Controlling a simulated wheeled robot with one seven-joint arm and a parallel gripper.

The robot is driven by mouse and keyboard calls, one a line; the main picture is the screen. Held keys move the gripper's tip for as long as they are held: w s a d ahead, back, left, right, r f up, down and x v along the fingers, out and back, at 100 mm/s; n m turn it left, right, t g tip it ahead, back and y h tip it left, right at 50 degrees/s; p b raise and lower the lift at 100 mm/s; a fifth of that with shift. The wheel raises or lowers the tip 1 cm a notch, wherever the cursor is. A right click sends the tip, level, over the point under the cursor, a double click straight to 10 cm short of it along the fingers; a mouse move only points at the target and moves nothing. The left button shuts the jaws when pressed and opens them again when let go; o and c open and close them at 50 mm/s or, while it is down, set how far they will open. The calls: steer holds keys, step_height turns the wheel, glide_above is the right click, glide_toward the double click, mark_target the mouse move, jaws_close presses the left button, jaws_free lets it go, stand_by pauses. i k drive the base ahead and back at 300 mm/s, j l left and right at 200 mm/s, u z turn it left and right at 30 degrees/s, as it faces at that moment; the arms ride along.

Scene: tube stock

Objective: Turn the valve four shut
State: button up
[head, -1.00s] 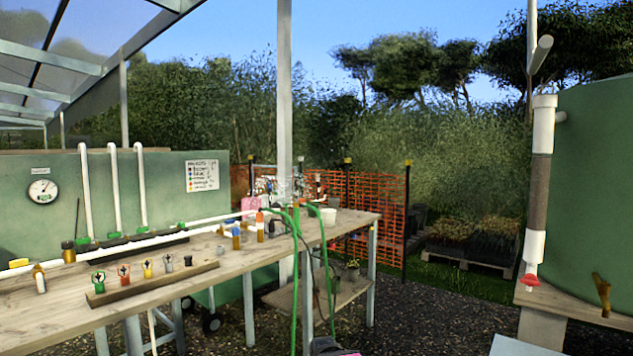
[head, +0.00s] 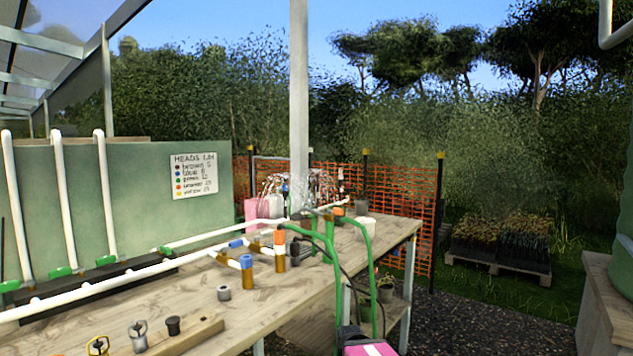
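Several green valve handles sit along the white pipework at the left of the bench, among them a left one (head: 60,272), a middle one (head: 106,260) and a farther one (head: 165,250) where the pipe runs on to the right. No number is legible on any of them, so I cannot tell which is valve four, nor whether each is open or shut. A blue fitting (head: 237,243) is on the pipe farther right. My gripper is not in view.
The wooden bench (head: 320,262) carries loose brown fittings with orange (head: 280,250) and blue tops (head: 246,270), and a grey collar (head: 223,293). Green hoses (head: 330,252) arch over its right end. A pink case (head: 365,345) is low in front. Gravel ground (head: 480,315) lies open right of the bench.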

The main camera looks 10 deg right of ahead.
mark_target(164, 248)
steer(key=u, duration=1.35)
steer(key=k+j+z, duration=0.1)
steer(key=k+z, duration=0.15)
steer(key=k, duration=0.1)
